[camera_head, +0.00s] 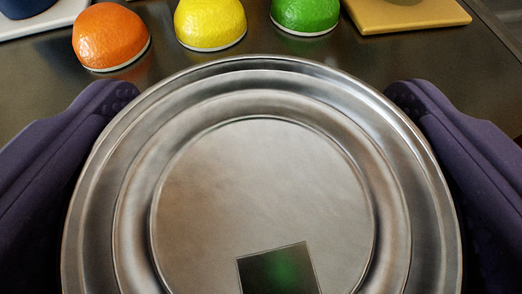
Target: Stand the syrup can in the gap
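The syrup can, as I take it to be, shows as a large round metal end (262,190) with stepped rings, filling the middle of the view very close to the camera. A dark square patch with a green tint lies near its lower middle. The can sits between the two purple fingers of my gripper (260,95), one at its left edge and one at its right. No space shows between the fingers and the can's rim, and the rim hides part of them. The can's side wall and base are hidden. I cannot make out which place is the gap.
Beyond the can, an orange (110,36), a yellow (210,22) and a green (305,14) fruit-like dome stand in a row on the dark surface (25,85). A tan board (405,15) is at the top right, a pale board (60,20) at the top left.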

